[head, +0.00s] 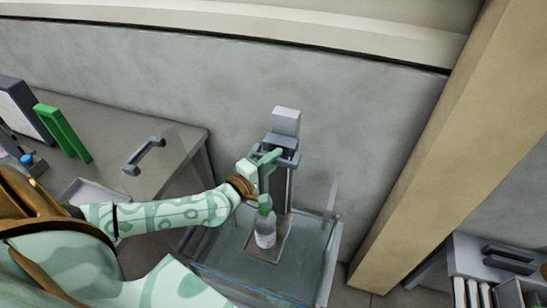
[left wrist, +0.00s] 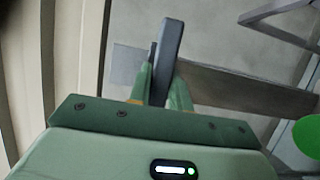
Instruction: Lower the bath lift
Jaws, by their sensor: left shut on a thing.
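The bath lift is a grey upright column (head: 281,185) with a blocky head (head: 286,121) and a dark grey handle bar (head: 285,154). A small tray (head: 259,253) sits at its lower end, with a clear, green-capped bottle (head: 265,228) standing upright on it. The tray hangs over or inside a glass-walled bath (head: 309,270); I cannot tell how deep. My left gripper (head: 272,158) is at the lift's handle, shut on it. In the left wrist view the fingers (left wrist: 162,92) close around the grey handle bar (left wrist: 167,58). My right gripper is out of view.
A grey bench (head: 150,165) to the left holds a bridge-shaped handle (head: 143,156), a green frame (head: 62,132) and a pale tray (head: 92,192). A beige post (head: 440,140) rises at the right. A rack (head: 495,268) stands at lower right.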

